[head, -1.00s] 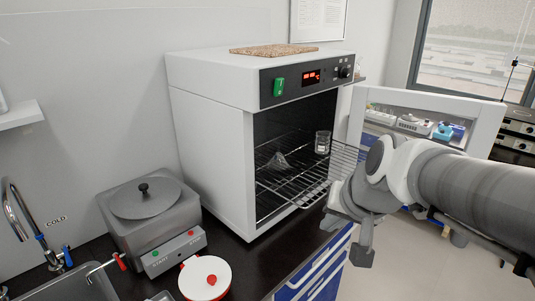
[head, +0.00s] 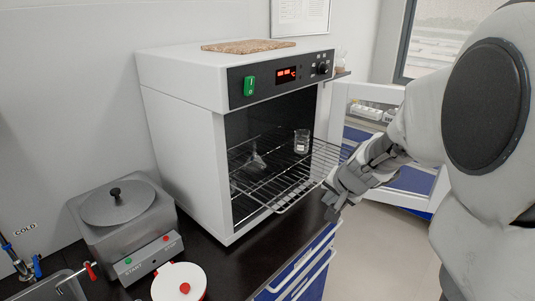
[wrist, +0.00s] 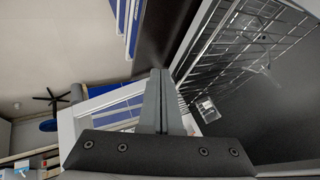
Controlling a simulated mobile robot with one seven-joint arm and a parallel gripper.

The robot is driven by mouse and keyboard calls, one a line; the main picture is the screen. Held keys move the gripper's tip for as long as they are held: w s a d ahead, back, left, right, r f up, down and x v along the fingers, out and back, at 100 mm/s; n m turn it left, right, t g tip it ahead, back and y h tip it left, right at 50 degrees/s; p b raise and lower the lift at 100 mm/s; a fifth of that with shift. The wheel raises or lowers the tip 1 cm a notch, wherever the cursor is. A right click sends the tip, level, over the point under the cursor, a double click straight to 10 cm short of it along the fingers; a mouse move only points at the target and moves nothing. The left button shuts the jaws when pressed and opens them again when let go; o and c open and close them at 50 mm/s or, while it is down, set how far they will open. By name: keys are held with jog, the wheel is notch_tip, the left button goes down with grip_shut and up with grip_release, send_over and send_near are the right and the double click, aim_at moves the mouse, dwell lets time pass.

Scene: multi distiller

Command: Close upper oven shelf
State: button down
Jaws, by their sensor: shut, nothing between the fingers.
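The white oven (head: 185,140) stands on the dark counter with its door (head: 372,95) swung open to the right. The upper wire shelf (head: 285,185) sticks out of the oven front. A glass beaker (head: 301,142) stands on the shelf toward the right, and a small clear glass piece (head: 255,161) is further left on it. My gripper (head: 335,205) is in front of the oven, close to the shelf's right front part. In the wrist view the fingers (wrist: 160,75) are shut together and empty, beside the shelf (wrist: 240,50). I cannot tell whether they touch it.
A grey bath with a round lid (head: 115,200) and a white pot with a red knob (head: 180,284) stand left of the oven. A sink (head: 45,290) is at the lower left. Blue drawers (head: 300,275) lie below the counter. Open floor (head: 385,250) is at the right.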

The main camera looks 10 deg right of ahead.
jog(key=shift+w+a+f+p, duration=0.2)
jog(key=shift+w+a+p, duration=0.4)
jog(key=shift+w, duration=0.35)
jog(key=shift+w+a+f+p, duration=0.2)
jog(key=shift+w+a+p, duration=0.35)
jog(key=shift+w, duration=0.4)
jog(key=shift+w+a, duration=0.1)
